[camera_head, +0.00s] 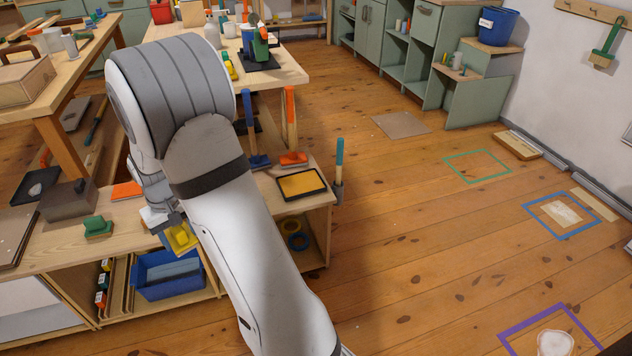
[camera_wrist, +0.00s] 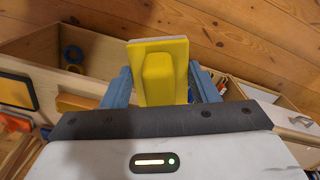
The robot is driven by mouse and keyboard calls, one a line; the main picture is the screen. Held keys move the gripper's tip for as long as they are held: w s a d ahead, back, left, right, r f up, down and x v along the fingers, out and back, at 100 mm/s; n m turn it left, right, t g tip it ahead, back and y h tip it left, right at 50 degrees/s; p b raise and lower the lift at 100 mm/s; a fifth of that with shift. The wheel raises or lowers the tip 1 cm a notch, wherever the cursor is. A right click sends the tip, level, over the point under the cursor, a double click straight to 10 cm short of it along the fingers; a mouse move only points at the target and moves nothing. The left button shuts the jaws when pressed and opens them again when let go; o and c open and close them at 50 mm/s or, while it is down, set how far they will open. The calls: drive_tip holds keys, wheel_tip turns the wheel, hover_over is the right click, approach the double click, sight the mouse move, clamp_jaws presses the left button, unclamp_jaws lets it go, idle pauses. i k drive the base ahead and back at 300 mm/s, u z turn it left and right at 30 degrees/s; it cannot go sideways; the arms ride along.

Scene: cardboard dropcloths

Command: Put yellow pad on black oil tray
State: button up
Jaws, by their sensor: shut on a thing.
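My gripper (camera_head: 168,228) is shut on the yellow pad (camera_head: 182,238), in front of the workbench's front edge in the head view. In the wrist view the pad (camera_wrist: 157,72) stands out between the two blue-grey fingers of my gripper (camera_wrist: 162,84), its flat face beyond its raised yellow handle. The black oil tray (camera_head: 279,198), a shallow black-rimmed tray with an amber inside, lies on the bench's right end. Part of the tray (camera_wrist: 20,78) shows at the left edge of the wrist view. The pad is apart from the tray. My arm hides part of the bench between them.
An orange-handled pad (camera_head: 293,159) and a blue one (camera_head: 258,162) are behind the tray. A green pad (camera_head: 98,226) and an orange sheet (camera_head: 127,190) lie left of my gripper. A blue bin (camera_head: 168,280) is below.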

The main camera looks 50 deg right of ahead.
sight(302, 183)
drive_tip(key=z, duration=1)
drive_tip(key=i, duration=1)
